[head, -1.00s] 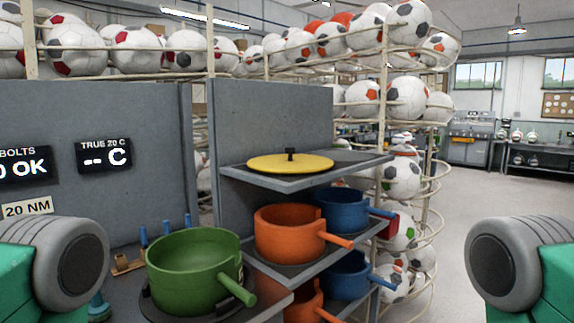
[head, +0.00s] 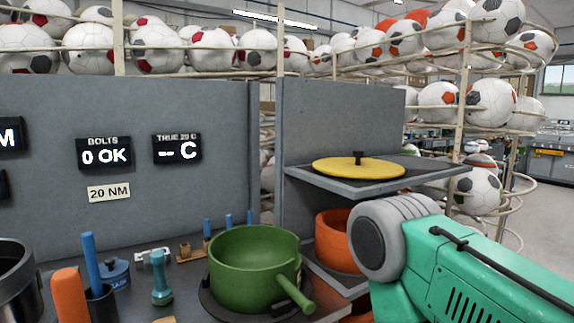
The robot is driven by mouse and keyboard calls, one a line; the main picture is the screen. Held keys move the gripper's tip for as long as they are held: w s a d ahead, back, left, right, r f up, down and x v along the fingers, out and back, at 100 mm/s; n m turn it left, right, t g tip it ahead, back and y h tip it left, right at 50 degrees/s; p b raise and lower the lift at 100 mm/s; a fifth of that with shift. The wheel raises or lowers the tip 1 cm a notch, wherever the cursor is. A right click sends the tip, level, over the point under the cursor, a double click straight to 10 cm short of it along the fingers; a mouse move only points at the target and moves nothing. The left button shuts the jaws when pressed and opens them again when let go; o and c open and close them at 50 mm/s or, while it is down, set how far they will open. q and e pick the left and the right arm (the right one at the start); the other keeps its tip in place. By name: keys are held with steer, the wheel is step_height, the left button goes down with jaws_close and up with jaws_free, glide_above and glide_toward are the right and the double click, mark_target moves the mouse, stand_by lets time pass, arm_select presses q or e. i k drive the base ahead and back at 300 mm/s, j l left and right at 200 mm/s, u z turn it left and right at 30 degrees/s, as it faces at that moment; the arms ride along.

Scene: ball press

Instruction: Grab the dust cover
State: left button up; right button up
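A round yellow cover with a black knob (head: 358,167), which looks like the dust cover, lies flat on the upper grey shelf (head: 300,174) right of the middle in the head view. My green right arm with a grey joint comes in from the right, below and in front of that shelf. Neither of my grippers is in view, and nothing touches the yellow cover.
A green pot (head: 240,285) with a side handle stands on the bench. An orange pot (head: 332,240) sits under the shelf, partly behind my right arm. Tools stand at the lower left, including a teal one (head: 159,280). Ball racks (head: 465,120) fill the back.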

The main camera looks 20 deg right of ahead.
mark_target(358, 167)
steer(key=l+u, duration=0.2)
steer(key=l, duration=0.3)
steer(key=l+u, duration=0.2)
steer(key=l, duration=0.25)
steer(key=l+u, duration=0.2)
steer(key=l, duration=0.3)
steer(key=k+l+u, duration=0.2)
steer(key=l, duration=0.25)
steer(key=l+u, duration=0.15)
steer(key=l, duration=0.35)
